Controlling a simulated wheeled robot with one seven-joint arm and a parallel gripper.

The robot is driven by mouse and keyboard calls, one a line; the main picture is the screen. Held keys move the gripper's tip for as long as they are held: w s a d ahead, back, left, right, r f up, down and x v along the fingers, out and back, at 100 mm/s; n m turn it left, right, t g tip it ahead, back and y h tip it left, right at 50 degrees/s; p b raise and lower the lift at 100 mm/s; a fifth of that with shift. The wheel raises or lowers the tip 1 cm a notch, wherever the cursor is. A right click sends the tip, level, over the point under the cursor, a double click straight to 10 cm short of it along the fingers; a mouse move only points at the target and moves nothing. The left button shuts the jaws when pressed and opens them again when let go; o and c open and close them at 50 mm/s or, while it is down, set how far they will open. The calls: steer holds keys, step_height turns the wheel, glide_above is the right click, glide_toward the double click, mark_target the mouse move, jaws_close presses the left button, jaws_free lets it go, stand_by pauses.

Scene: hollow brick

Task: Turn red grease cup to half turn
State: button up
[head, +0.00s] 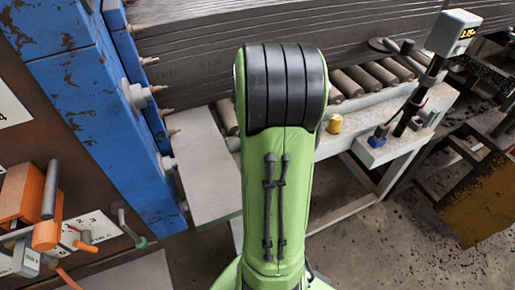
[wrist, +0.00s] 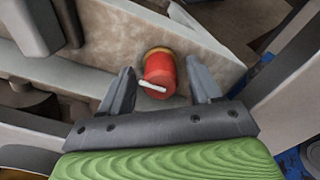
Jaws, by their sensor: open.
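The red grease cup (wrist: 158,72) shows in the wrist view, with a brass-coloured rim at its far end and a white bar-shaped mark across its near side. It is fixed to a pale, worn metal face. My gripper (wrist: 161,82) is open, with one grey finger on each side of the cup. A gap shows between the cup and the right finger; the left finger is also apart from it. In the head view my green arm hides the gripper and the red cup.
A roller conveyor (head: 375,78) on a pale frame runs behind my arm. A yellow cap (head: 335,123) sits on the frame, and a display box (head: 453,33) stands on a post at right. A blue column (head: 95,95) stands at left, beside orange-handled tools (head: 47,205).

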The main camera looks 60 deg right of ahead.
steer(key=shift+f, duration=0.25)
steer(key=c, duration=1)
steer(key=shift+r, duration=0.1)
steer(key=shift+c, duration=0.2)
